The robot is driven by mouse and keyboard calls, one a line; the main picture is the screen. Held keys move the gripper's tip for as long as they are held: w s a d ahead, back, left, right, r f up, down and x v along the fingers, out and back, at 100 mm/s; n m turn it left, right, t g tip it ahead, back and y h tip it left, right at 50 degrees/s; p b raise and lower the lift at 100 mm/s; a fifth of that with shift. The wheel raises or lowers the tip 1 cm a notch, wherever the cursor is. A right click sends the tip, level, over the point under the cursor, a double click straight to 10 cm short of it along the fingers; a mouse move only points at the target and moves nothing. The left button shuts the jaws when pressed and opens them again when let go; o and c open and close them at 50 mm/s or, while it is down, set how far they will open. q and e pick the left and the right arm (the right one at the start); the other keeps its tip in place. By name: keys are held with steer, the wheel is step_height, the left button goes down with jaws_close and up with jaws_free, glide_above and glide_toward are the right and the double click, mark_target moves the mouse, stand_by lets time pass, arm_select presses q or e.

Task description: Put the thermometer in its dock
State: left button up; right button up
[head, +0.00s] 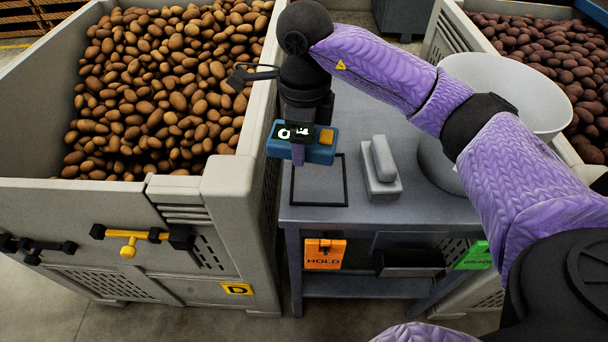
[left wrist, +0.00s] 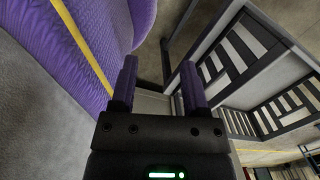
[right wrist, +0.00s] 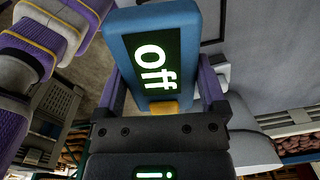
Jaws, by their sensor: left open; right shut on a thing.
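The thermometer is a blue box with a dark display and a yellow button (head: 320,154). In the right wrist view it (right wrist: 125,22) fills the space between the fingers, and its display reads "off". My right gripper (head: 298,152) points down and is shut on it, above the left part of the grey table near a black square outline (head: 319,203). A grey block with a raised upright piece (head: 382,175), which looks like the dock, stands on the table to the right of the thermometer. My left gripper (left wrist: 158,88) is open and empty, away from the table.
A grey crate of potatoes (head: 222,190) stands close on the left. Orange "HOLD" (head: 324,254) and green (head: 474,256) tags hang on the table front.

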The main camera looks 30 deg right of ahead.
mark_target(319, 179)
steer(key=d+f+m+b, duration=0.1)
steer(key=f+m, duration=0.3)
steer(key=m, duration=0.1)
steer(key=w+d+f+m+b, duration=0.1)
steer(key=d+f+m+b, duration=0.1)
steer(key=f+m, duration=0.2)
steer(key=d+f+m+b, duration=0.1)
steer(key=f+m+b, duration=0.1)
steer(key=f+m, duration=0.2)
steer(key=shift+w+d+f+m, duration=0.15)
steer(key=shift+w+m, duration=0.05)
steer(key=shift+m, duration=0.65)
steer(key=shift+w+d+f+m, duration=0.15)
steer(key=shift+m, duration=0.7)
arm_select(q)
steer(key=shift+g, duration=0.3)
steer(key=f, duration=0.1)
steer(key=a+f, duration=0.1)
steer(key=f, duration=0.1)
steer(key=s+f, duration=0.1)
steer(key=f, duration=0.1)
steer(key=shift+a, duration=0.15)
